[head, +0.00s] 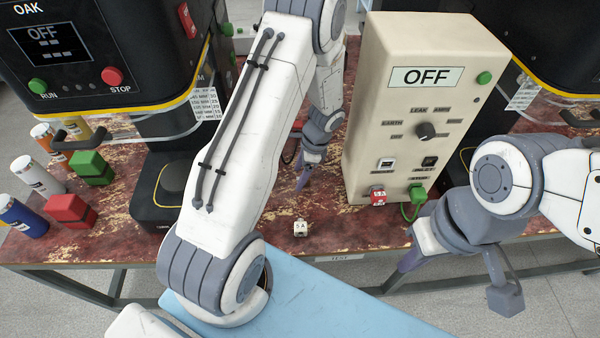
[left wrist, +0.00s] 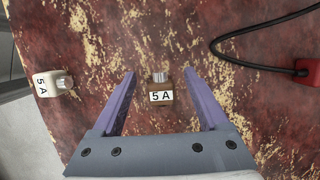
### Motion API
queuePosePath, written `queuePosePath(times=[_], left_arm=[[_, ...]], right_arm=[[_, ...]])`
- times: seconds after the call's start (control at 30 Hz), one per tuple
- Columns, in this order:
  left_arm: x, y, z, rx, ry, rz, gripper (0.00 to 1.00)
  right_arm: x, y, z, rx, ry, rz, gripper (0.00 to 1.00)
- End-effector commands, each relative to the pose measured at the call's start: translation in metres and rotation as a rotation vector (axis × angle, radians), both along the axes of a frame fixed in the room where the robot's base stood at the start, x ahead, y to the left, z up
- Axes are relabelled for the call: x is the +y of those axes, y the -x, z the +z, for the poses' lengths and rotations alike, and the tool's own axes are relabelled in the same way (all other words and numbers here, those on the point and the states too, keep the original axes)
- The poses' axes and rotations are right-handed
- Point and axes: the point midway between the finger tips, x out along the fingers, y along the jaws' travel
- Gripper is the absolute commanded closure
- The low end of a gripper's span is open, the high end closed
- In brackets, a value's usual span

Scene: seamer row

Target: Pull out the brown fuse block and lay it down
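The brown fuse block (left wrist: 161,97), with a white "5 A" label and metal prongs, shows in the left wrist view, apparently lying on the worn red bench top (left wrist: 120,40). My left gripper (left wrist: 160,82) is open, with one purple finger on each side of the block and a gap on both sides. In the head view my left gripper (head: 304,178) hangs over the bench behind my arm, and the brown block is hidden there. My right gripper (head: 408,262) is by the bench's front edge at the right; its finger opening is unclear.
A cream "5 A" block (head: 300,229) lies near the front edge. The cream tester box (head: 405,55) reads OFF and has a red 5 A block (head: 377,196) and green plug (head: 417,194) at its front. A red plug (left wrist: 308,72) with black cord lies nearby.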

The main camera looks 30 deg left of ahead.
Motion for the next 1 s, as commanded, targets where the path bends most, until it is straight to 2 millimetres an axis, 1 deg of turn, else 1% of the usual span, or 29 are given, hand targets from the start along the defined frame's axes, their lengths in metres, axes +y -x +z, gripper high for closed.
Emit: queuePosePath(times=[0.23, 0.33, 0.47, 0.6, 0.73, 0.83, 1.0], left_arm=[[0.0, 0.0, 0.001, 0.0, 0.0, 0.0, 0.24], [-0.001, -0.002, 0.007, -0.002, -0.001, 0.0, 0.24], [-0.006, -0.005, 0.026, -0.005, 0.0, 0.0, 0.24], [-0.013, -0.009, 0.054, -0.006, 0.0, 0.0, 0.24], [-0.018, -0.012, 0.077, -0.005, 0.0, 0.0, 0.24], [-0.021, -0.014, 0.09, -0.004, 0.0, -0.001, 0.24], [-0.024, -0.015, 0.1, -0.001, 0.0, 0.0, 0.24]], right_arm=[[0.0, 0.0, 0.0, 0.0, 0.0, 0.0, 1.0], [0.0, 0.0, 0.001, 0.0, 0.0, 0.0, 1.0], [0.0, 0.0, 0.002, 0.0, 0.0, 0.0, 1.0], [0.0, 0.0, 0.004, 0.0, 0.0, 0.0, 1.0], [0.0, 0.0, 0.004, 0.0, 0.0, 0.0, 1.0], [0.0, 0.0, 0.004, 0.0, 0.0, 0.0, 1.0], [0.0, 0.0, 0.004, 0.0, 0.0, 0.0, 1.0]])
